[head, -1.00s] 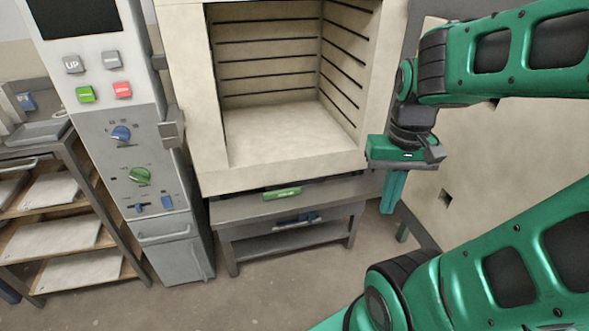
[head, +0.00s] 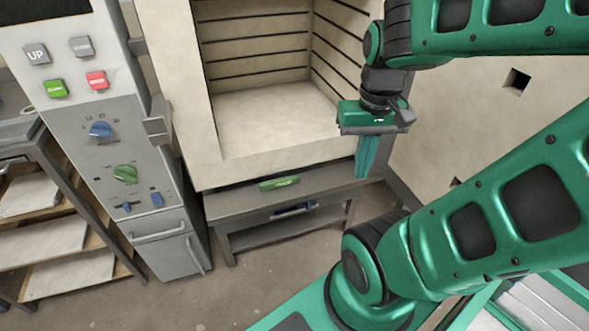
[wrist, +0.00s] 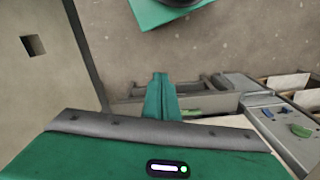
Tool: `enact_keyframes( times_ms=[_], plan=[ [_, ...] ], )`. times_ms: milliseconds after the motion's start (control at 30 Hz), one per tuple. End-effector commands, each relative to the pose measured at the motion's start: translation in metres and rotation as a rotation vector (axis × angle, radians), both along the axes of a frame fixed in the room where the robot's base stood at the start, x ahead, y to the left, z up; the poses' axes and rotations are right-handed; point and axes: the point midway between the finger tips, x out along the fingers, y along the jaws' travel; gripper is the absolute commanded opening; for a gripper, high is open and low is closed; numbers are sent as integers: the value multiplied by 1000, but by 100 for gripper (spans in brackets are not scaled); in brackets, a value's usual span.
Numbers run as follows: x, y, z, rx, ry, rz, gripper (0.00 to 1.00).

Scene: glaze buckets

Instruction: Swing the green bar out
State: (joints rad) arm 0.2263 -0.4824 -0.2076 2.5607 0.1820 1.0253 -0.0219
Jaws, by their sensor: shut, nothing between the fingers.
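The green bar (head: 280,182) is a short green piece on the dark front edge just below the open kiln (head: 275,165). A small green patch, probably the same bar, shows just right of my fingers in the wrist view (wrist: 192,112). My gripper (head: 363,174) points down in front of the kiln's right front corner, to the right of the bar and apart from it in the picture. Its green fingers are together and empty, as the wrist view also shows (wrist: 160,76). Exact depth between fingers and bar is hard to tell.
A blue handle (head: 294,208) sits on the stand under the bar. A control panel (head: 110,130) with buttons and knobs stands left of the kiln. A shelf rack (head: 85,215) with pale boards is at far left. The floor (head: 215,295) in front is clear.

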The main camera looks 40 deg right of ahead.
Motion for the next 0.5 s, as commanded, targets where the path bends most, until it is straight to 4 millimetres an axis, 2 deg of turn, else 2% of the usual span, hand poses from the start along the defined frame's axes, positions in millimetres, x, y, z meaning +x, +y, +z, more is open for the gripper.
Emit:
enact_keyframes(
  times_ms=[267,500],
  plan=[
    [87,-35,-31,-81,-42,70,0],
    [172,-59,-80,-129,-111,150,0]
  ],
)
